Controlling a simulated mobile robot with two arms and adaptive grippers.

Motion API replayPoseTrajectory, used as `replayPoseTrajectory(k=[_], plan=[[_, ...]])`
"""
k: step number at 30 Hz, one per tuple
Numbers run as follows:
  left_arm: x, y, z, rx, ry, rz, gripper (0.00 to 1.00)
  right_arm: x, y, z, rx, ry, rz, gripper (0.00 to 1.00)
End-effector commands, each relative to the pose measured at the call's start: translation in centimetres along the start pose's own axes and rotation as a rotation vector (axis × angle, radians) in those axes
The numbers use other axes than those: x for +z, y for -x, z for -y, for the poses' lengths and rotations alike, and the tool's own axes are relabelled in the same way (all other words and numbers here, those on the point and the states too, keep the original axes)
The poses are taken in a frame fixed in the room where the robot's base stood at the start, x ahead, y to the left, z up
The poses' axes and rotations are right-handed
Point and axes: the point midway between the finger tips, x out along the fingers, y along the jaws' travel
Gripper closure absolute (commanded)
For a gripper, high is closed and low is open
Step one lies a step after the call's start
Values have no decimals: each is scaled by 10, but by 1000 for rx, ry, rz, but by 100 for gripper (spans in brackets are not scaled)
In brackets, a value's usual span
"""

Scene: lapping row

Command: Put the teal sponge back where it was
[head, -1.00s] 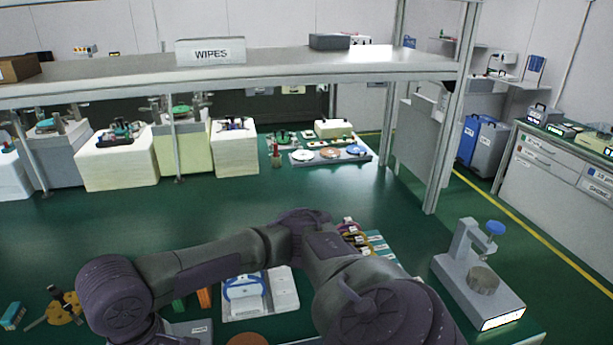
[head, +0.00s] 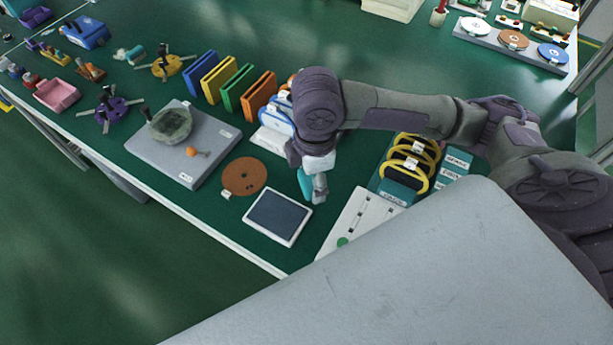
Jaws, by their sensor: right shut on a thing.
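My right gripper (head: 314,188) reaches down over the bench from the right. It is shut on the teal sponge (head: 304,184), a narrow strip of which shows at the left of the fingers. The fingers and the wrist hide the rest of the sponge. They are just above the dark-screened tablet (head: 278,217) in the picture; I cannot tell whether the sponge touches the bench. Another small teal item (head: 122,53) lies at the far left beside a yellow three-armed piece (head: 168,66). My left gripper is not in view.
To the right are a white panel (head: 362,222) and yellow rings (head: 408,163). Green bench behind my arm is clear.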

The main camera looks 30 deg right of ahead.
Motion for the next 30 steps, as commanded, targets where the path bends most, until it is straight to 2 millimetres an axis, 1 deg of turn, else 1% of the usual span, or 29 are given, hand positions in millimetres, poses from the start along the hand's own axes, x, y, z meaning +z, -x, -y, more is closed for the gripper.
replayPoseTrajectory(k=[1, 3, 6, 9, 12, 14, 17, 24, 27, 30], plan=[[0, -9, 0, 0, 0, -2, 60, 1, -15, 2, -3, 119, -1, 66], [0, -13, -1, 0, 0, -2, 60, 3, -26, 3, -1, 291, -2, 66], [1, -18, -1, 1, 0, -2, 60, 4, -38, 5, 1, 490, -4, 66], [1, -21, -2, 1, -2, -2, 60, 6, -45, 6, 4, 628, -3, 66], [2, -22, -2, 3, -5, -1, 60, 6, -50, 5, 5, 704, -4, 66], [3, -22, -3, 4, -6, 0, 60, 6, -53, 1, 6, 725, -4, 66], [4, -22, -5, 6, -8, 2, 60, 8, -62, -14, 5, 732, -2, 66], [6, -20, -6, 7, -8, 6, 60, 13, -94, -68, 5, 730, -3, 66], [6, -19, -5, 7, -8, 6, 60, 15, -106, -88, 5, 731, -4, 66], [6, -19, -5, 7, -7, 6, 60, 16, -114, -102, 6, 731, -4, 66]])
